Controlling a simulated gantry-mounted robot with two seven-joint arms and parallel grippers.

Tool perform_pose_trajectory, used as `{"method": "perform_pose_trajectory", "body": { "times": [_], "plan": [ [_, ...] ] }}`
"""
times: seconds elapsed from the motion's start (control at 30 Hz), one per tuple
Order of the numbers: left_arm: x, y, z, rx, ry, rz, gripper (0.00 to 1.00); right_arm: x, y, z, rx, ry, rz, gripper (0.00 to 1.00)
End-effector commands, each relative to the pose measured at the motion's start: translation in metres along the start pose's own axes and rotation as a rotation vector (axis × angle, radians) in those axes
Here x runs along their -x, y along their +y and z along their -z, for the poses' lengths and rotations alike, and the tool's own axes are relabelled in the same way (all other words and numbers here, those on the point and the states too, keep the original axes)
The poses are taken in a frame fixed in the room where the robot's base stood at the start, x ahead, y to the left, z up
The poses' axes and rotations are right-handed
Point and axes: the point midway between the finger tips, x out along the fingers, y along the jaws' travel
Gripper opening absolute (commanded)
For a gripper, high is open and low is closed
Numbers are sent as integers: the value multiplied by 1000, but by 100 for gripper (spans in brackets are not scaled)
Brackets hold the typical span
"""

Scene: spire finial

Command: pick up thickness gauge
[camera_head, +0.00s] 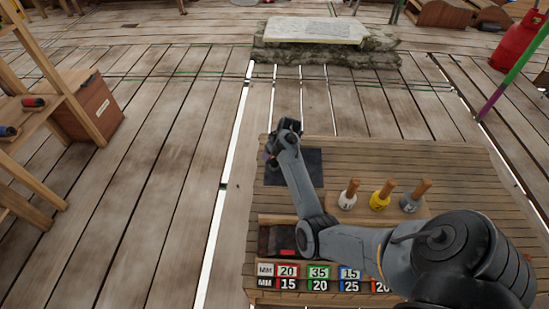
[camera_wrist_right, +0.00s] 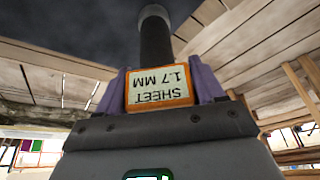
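In the wrist view, the thickness gauge (camera_wrist_right: 160,87) shows as an orange-edged block with a pale label reading "SHEET 1.7 MM" upside down, and a dark cylinder rises behind it. The purple fingers of my right gripper (camera_wrist_right: 163,92) flank the block closely on both sides and appear shut on it. The gauge cannot be made out there. My left gripper is not in view.
Yellow, white and grey wooden-handled tools (camera_head: 380,196) stand in a holder right of my forearm. A wooden shelf (camera_head: 75,90) stands at left.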

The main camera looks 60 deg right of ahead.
Motion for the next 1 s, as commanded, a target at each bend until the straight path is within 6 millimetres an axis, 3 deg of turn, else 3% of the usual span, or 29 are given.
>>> {"method": "perform_pose_trajectory", "body": {
  "times": [0.03,0.27,0.67,0.97,1.0],
  "plan": [
    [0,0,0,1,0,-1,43,0,0,0,0,0,0,59],
    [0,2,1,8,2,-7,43,0,0,0,0,0,0,24],
    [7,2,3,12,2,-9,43,8,0,3,1,1,0,24],
    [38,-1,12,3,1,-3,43,46,0,19,1,2,-2,24],
    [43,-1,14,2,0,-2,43,52,4,14,-1,0,-1,24]
  ]
}}
